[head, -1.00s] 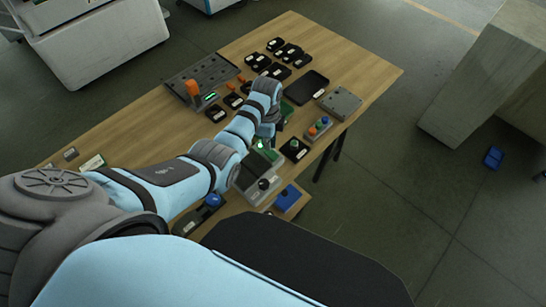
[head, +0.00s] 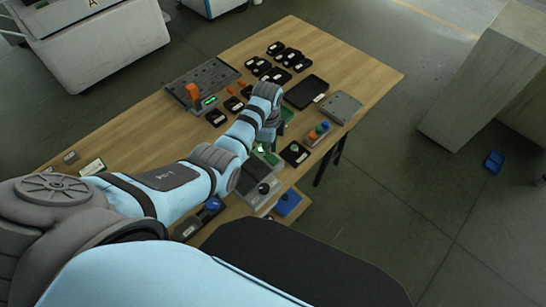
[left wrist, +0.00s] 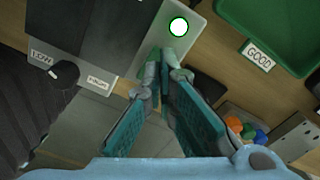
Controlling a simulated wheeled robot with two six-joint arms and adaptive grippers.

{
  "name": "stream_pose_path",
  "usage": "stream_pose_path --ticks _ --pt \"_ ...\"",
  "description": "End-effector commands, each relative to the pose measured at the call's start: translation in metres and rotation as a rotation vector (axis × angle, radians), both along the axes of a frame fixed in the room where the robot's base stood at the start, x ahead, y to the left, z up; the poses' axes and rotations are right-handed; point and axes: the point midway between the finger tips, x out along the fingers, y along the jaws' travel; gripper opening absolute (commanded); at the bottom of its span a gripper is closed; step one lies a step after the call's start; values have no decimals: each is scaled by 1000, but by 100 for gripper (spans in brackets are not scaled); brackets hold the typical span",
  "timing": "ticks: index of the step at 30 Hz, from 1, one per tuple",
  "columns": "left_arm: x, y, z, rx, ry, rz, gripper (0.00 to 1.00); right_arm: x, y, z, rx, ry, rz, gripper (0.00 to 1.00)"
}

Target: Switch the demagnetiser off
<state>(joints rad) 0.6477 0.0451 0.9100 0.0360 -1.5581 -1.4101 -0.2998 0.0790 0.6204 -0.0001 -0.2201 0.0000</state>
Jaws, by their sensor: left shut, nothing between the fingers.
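The demagnetiser appears to be the grey unit (head: 250,198) with a dark plate at the table's near right edge; I cannot read its name. In the left wrist view its grey panel (left wrist: 150,62) bears a round, brightly lit button with a green rim (left wrist: 179,27). The green glow also shows in the head view. My left gripper (left wrist: 167,62) is shut and empty, its teal-padded fingers converging just short of the lit button. I cannot tell whether the tips touch the panel. In the head view my left gripper (head: 272,137) is partly hidden by its own wrist. My right gripper is out of view.
A black knob (left wrist: 63,74) with labels sits left of the fingers. A green tray (left wrist: 262,22) marked GOOD and a bin of coloured pieces (left wrist: 240,128) lie to the right.

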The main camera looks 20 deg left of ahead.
Motion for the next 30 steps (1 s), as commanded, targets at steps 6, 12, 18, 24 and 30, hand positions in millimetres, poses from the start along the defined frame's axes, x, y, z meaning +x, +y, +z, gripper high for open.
stream_pose_path --ticks 6,12,18,24,30 --pt "0 0 0 0 0 0 0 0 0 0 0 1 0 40" --pt "0 0 0 0 0 0 0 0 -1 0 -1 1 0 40" --pt "0 0 -3 0 0 0 0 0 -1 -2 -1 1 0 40" --pt "0 0 -6 0 0 0 0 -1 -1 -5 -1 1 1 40" --pt "0 0 -9 0 1 0 0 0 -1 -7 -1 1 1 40"
